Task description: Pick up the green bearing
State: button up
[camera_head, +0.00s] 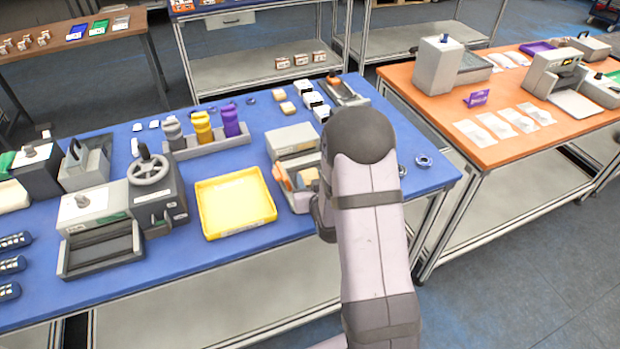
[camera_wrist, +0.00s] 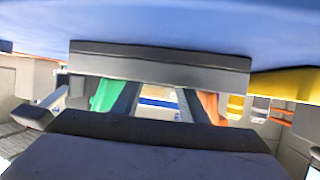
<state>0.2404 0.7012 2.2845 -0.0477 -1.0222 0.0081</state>
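I cannot make out a green bearing for certain in either view. In the wrist view a green surface (camera_wrist: 106,94) shows left of the middle, but its full shape is hidden. A small ring-shaped part (camera_head: 424,161), greyish blue, lies at the right end of the blue table. In the head view my gripper is hidden behind my arm, near a grey bin (camera_head: 296,200). In the wrist view two dark finger-like bars stand apart, and my gripper (camera_wrist: 159,95) looks open with nothing clearly held between them.
The bin holds orange and tan items (camera_head: 307,178). A yellow tray (camera_head: 236,204) lies to its left. Yellow and purple canisters (camera_head: 203,127) stand in a grey holder behind. A grey press machine (camera_head: 153,190) stands farther left. An orange table (camera_head: 450,108) stands to the right.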

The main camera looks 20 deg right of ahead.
jog(key=c, duration=0.4)
jog(key=shift+r, duration=0.2)
notch_tip(320, 180, up, 10)
jog(key=b, duration=0.1)
jog(key=shift+f, duration=0.15)
dwell(0.4)
